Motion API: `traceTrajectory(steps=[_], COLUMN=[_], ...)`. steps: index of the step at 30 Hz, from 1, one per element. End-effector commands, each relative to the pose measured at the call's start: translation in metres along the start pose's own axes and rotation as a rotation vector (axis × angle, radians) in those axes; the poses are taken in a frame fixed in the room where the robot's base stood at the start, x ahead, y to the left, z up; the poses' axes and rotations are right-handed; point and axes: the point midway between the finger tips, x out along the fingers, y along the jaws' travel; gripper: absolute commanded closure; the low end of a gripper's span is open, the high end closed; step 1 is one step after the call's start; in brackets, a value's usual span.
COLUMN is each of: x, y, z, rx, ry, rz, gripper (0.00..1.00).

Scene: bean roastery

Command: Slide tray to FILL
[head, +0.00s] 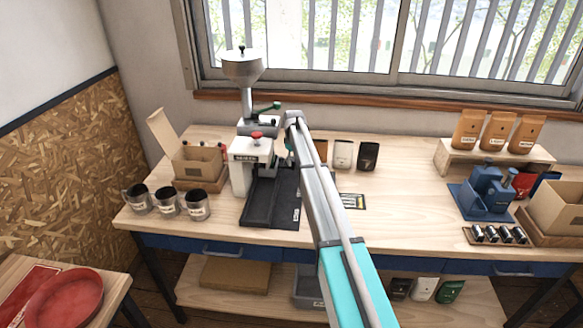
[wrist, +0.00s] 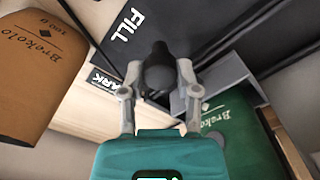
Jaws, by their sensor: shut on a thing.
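My gripper (wrist: 158,78) is shut on a dark rounded knob (wrist: 157,62) in the wrist view, one finger on each side of it. Behind the knob lies a dark surface with a white FILL label (wrist: 127,25). A second label (wrist: 108,82), partly hidden, reads "ARK". In the head view a black tray-like base (head: 262,207) lies on the bench in front of the white sealing machine (head: 243,165), left of my arm. My arm hides the gripper and knob there. I cannot tell the tray's exact position along its track.
A metal hopper (head: 243,68) stands above the machine. Several dark cups (head: 168,202) and an open carton (head: 198,163) are to the left. Upright bags (head: 342,153) stand behind my arm. The wrist view shows a brown bag (wrist: 38,75) and a green bag (wrist: 228,125) nearby.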

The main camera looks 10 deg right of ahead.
Motion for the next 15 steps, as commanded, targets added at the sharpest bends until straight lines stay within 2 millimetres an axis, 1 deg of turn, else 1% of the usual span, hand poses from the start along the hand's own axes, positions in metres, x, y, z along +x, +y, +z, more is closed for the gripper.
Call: traceTrajectory(steps=[1, 6, 15], x=[0.0, 0.0, 0.0], y=[0.006, 0.014, 0.018], z=[-0.006, -0.014, -0.017], rx=[0.001, 0.0, 0.0], ry=[0.0, 0.0, 0.002], rz=[0.001, 0.001, 0.004], gripper=[1.0, 1.0, 1.0])
